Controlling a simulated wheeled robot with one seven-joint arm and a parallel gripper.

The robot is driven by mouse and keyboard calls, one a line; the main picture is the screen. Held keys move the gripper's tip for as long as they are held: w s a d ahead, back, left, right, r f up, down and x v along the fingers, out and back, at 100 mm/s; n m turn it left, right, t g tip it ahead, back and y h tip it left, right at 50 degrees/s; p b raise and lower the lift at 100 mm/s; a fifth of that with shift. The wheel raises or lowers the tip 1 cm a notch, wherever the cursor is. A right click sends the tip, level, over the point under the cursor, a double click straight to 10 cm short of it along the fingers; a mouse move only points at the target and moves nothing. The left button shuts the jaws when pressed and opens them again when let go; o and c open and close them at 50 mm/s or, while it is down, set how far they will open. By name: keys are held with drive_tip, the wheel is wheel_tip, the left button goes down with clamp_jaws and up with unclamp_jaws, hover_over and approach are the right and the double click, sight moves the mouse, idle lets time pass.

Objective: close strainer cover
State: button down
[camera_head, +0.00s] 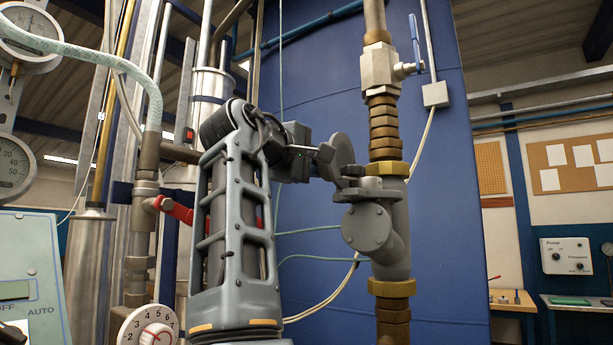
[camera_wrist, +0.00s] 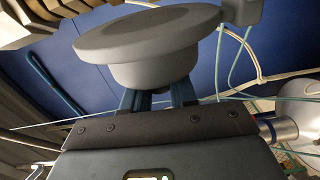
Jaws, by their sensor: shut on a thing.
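The grey strainer (camera_head: 396,240) sits on the vertical pipe at right of centre, its round branch end (camera_head: 366,227) facing forward and down. The strainer cover (camera_head: 342,149), a grey disc, stands tilted up above the branch end, apart from it. A small bracket (camera_head: 358,188) lies between cover and strainer; its exact joint is hard to make out. My gripper (camera_head: 318,158) is left of the cover. In the wrist view my gripper (camera_wrist: 160,98) is shut on the narrower boss of the cover (camera_wrist: 150,38). The fingertips are partly hidden behind the boss.
A ball valve (camera_head: 378,67) with a blue handle (camera_head: 415,42) is above the strainer. A red-handled valve (camera_head: 175,209) and gauges (camera_head: 14,165) are at left. A large blue tank (camera_head: 440,260) stands behind. Free space lies right of the pipe.

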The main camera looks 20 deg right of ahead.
sight(352, 152)
drive_tip(key=s+m, duration=0.1)
drive_tip(key=m, duration=0.1)
drive_tip(key=s+d+r+m, duration=0.1)
drive_tip(key=shift+d+r+m, duration=0.1)
drive_tip(key=shift+d+m, duration=0.05)
drive_tip(key=shift+m, duration=0.25)
drive_tip(key=s+m, duration=0.1)
drive_tip(key=d+m, duration=0.1)
drive_tip(key=m, duration=0.1)
drive_tip(key=shift+s+d+r+m, duration=0.2)
drive_tip(key=shift+s+m, duration=0.1)
drive_tip(key=shift+s, duration=0.1)
drive_tip(key=m, duration=0.1)
drive_tip(key=s+d+m+b, duration=0.1)
drive_tip(key=m, duration=0.1)
drive_tip(key=s+m, duration=0.1)
drive_tip(key=shift+s+d+f+m, duration=0.2)
drive_tip(key=shift+d+f+m, duration=0.05)
drive_tip(key=shift+d+m, duration=0.1)
drive_tip(key=shift+s+d+f+m+b, duration=0.35)
drive_tip(key=shift+s+m+b, duration=0.1)
drive_tip(key=shift+m, duration=0.55)
drive_tip(key=shift+s+d+f+m+b, duration=0.25)
drive_tip(key=shift+s+m+b, duration=0.2)
drive_tip(key=shift+m, duration=0.5)
drive_tip(key=shift+d, duration=0.1)
drive_tip(key=shift+r, duration=0.1)
